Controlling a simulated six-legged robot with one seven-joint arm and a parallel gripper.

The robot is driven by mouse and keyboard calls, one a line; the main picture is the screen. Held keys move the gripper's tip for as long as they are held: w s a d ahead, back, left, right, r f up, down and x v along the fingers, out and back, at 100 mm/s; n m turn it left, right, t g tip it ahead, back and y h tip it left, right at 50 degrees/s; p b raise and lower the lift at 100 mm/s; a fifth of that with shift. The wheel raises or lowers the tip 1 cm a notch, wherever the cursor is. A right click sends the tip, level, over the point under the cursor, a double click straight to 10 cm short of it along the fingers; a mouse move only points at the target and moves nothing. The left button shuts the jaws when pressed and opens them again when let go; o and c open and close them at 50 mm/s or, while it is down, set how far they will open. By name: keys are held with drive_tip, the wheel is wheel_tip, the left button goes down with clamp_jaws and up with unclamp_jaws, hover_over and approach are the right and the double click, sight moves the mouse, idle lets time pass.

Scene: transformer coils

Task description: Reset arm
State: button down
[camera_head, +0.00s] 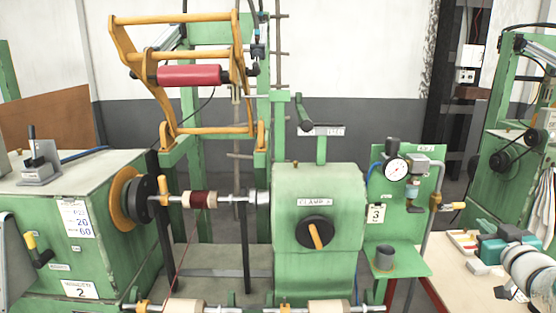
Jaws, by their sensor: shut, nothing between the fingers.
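A pale grey rounded arm part, which looks like mine, shows at the bottom right of the head view, in front of the wooden bench. At its lower left is a small dark end that appears to be my gripper (507,293). It is shut and holds nothing.
A dark red coil (201,200) sits on the horizontal shaft between the winder and the clamp machine. A red roller (190,75) hangs in a yellow frame above. A gauge panel (400,205) and a wooden bench (440,268) with several items stand at the right.

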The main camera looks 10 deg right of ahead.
drive_tip(key=w+a+r+m+g+h, duration=0.1)
drive_tip(key=a+r+m+g+h, duration=0.1)
drive_tip(key=a, duration=0.5)
drive_tip(key=s+a+f+n+g+y, duration=0.1)
drive_tip(key=s+a+f+g+y, duration=0.1)
drive_tip(key=s+a, duration=0.4)
drive_tip(key=s+a+f+n+g+y, duration=0.1)
drive_tip(key=s+a+f+g, duration=0.3)
drive_tip(key=a, duration=1)
drive_tip(key=s+a+f+n+g+y, duration=0.1)
drive_tip(key=s+a+f+g+y, duration=0.2)
drive_tip(key=s+a, duration=0.5)
drive_tip(key=a+f, duration=0.1)
drive_tip(key=a, duration=0.1)
drive_tip(key=shift+a, duration=0.4)
drive_tip(key=shift+d+f, duration=0.1)
drive_tip(key=shift+d, duration=0.15)
